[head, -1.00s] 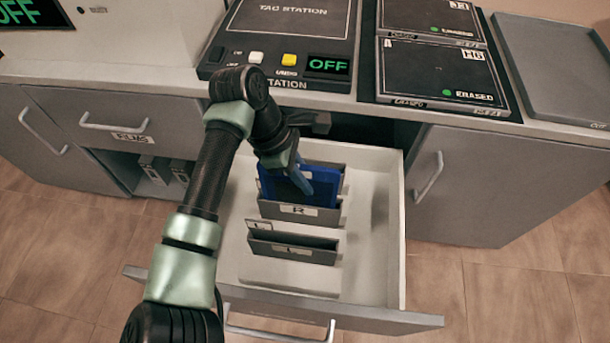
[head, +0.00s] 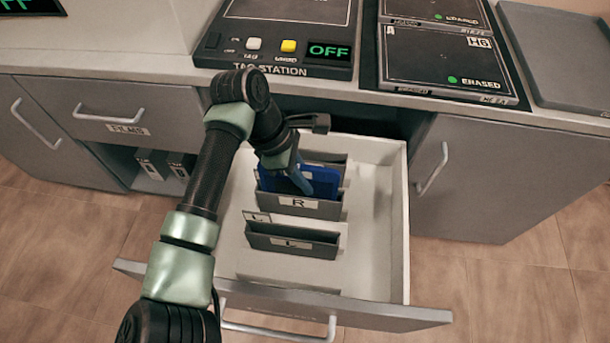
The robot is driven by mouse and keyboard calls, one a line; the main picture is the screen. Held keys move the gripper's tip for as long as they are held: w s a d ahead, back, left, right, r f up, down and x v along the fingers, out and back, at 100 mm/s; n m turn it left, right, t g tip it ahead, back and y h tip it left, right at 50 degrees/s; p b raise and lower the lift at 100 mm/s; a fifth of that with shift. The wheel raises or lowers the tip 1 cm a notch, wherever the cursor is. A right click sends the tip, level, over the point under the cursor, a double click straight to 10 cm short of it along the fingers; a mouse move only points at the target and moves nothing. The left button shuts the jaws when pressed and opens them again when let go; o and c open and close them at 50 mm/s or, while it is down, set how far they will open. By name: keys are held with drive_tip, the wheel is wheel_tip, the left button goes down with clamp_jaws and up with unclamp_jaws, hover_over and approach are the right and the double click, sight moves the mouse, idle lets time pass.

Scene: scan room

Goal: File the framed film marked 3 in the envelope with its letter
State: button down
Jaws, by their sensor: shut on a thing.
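My gripper (head: 300,182) is shut on a blue framed film (head: 320,180) in the open drawer. The film stands upright with its lower part inside the grey envelope marked R (head: 325,209). Its number does not show, and my gripper covers its left part. In front of it stands another grey envelope marked L (head: 320,246), with a small L tab at its left; no film shows in it. Part of another grey divider or envelope (head: 330,158) shows behind the film.
The open drawer (head: 378,250) has white walls and a grey front with a handle. Above is the counter with the tag station (head: 285,30), reading OFF, black panels reading ERASED (head: 440,62) and a grey tray (head: 560,60). A lower compartment (head: 150,180) at left holds small boxes.

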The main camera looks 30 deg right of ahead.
drive_tip(key=shift+f+b, duration=0.35)
drive_tip(key=shift+f, duration=0.2)
drive_tip(key=c, duration=0.8)
unclamp_jaws()
drive_tip(key=shift+c, duration=0.2)
drive_tip(key=p+v, duration=0.3)
drive_tip(key=v, duration=1)
drive_tip(key=shift+r, duration=0.1)
wheel_tip(320, 180, up, 6)
drive_tip(key=p, duration=0.3)
drive_tip(key=shift+p, duration=0.35)
